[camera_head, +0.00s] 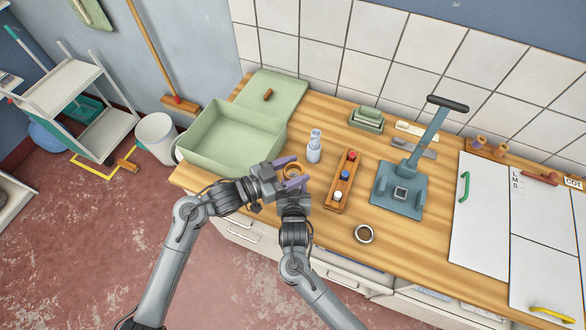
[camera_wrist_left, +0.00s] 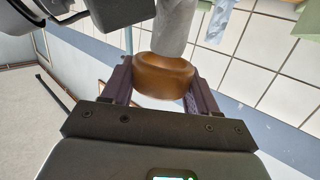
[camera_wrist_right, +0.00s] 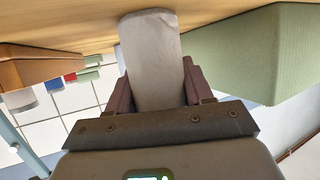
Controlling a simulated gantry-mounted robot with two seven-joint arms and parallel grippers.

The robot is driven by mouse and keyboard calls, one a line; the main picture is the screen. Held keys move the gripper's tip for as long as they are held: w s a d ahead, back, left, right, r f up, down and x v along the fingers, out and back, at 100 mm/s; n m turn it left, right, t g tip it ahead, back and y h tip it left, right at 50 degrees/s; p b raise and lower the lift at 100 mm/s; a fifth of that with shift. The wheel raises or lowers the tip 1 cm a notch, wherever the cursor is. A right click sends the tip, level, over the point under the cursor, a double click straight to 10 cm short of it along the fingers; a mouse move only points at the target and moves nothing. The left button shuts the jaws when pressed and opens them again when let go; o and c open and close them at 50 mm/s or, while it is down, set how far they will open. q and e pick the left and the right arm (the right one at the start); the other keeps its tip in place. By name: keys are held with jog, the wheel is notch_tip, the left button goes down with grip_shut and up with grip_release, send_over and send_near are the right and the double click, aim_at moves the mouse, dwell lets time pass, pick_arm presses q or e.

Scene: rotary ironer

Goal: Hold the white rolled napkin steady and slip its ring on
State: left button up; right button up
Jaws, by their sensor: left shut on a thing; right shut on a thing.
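My left gripper (camera_head: 299,170) is shut on a brown wooden ring (camera_wrist_left: 165,76), held across its width between the two fingers. The white rolled napkin (camera_wrist_right: 152,60) stands between the fingers of my right gripper (camera_wrist_right: 155,85), which is shut on it. In the left wrist view the napkin (camera_wrist_left: 178,28) meets the far side of the ring. I cannot tell whether its end is inside the ring. The right fingers are mostly hidden there too.
A green bin (camera_head: 232,138) stands left of the grippers on the wooden counter (camera_head: 330,230). A spray bottle (camera_head: 314,147) and a wooden rack (camera_head: 343,183) with coloured pieces stand to the right.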

pick_arm(q)
jog(key=shift+f, duration=0.25)
dwell(0.4)
jog(key=shift+f, duration=0.65)
jog(key=shift+f, duration=0.2)
dwell(0.4)
